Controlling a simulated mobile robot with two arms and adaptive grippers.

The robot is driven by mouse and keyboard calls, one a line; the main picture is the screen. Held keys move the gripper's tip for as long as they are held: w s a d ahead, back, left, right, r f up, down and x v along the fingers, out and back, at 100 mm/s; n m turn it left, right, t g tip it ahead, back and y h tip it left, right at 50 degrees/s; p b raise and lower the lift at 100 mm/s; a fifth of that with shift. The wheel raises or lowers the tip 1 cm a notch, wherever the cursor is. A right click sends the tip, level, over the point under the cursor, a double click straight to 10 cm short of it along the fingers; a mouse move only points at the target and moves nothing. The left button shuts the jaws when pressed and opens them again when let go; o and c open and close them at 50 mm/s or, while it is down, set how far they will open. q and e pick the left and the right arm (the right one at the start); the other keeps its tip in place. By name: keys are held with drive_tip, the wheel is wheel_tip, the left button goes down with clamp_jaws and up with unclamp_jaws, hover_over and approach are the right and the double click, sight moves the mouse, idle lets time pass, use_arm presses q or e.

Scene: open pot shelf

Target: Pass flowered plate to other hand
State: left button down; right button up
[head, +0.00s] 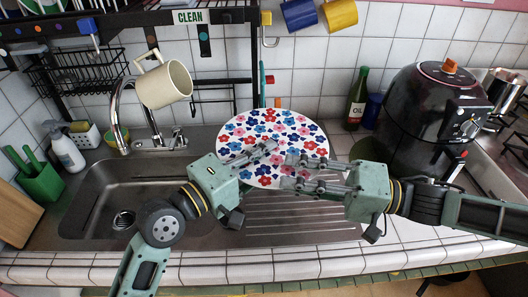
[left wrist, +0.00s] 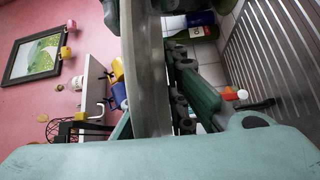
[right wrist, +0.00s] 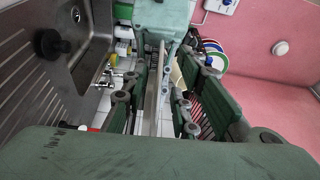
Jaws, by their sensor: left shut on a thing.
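The flowered plate (head: 272,125), white with red, blue and pink flowers, is held up above the sink's drainboard in the head view. My left gripper (head: 268,150) is shut on its lower part. My right gripper (head: 290,170) is at the plate's lower right. In the right wrist view the plate (right wrist: 154,90) shows edge-on between my right gripper's spread fingers (right wrist: 158,105), with gaps beside it. In the left wrist view the plate (left wrist: 145,75) is a broad grey band beside a finger of my left gripper; the other finger is mostly hidden.
A black air fryer (head: 428,115) and a green oil bottle (head: 357,98) stand on the right. A tap (head: 150,135) and steel sink (head: 85,205) are on the left. A cream mug (head: 165,84) hangs above the tap. A dish rack stands behind.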

drive_tip(key=s+d+f+n+t+h, duration=0.2)
drive_tip(key=s+d+f+n+t, duration=0.15)
drive_tip(key=d+f, duration=0.5)
drive_tip(key=s+f+m+g+h, duration=0.3)
drive_tip(key=s+f+m, duration=0.2)
drive_tip(key=s+f, duration=1.25)
drive_tip(key=w+d+f+n+t+h, duration=0.25)
drive_tip(key=w+f, duration=0.35)
drive_tip(key=f, duration=0.3)
drive_tip(key=w+d+f+n+t+h, duration=0.1)
drive_tip(key=w+d+f+n+h, duration=0.15)
drive_tip(key=w+f, duration=0.5)
drive_tip(key=s+d+f+h, duration=0.1)
drive_tip(key=d+f+h, duration=0.15)
drive_tip(key=f, duration=0.45)
drive_tip(key=s+d+f+h, duration=0.1)
drive_tip(key=d+f+h, duration=0.1)
drive_tip(key=d+f, duration=0.3)
drive_tip(key=s+f+g+h, duration=0.3)
drive_tip(key=s+f, duration=0.6)
drive_tip(key=f, duration=0.1)
drive_tip(key=s+a+f+g, duration=0.2)
drive_tip(key=s+f, duration=0.1)
drive_tip(key=s, duration=0.6)
drive_tip(key=s+a+f+n+g, duration=0.1)
drive_tip(key=s+a+f+g, duration=0.1)
drive_tip(key=s, duration=0.7)
drive_tip(key=shift+a+f, duration=0.4)
drive_tip(key=shift+f, duration=0.2)
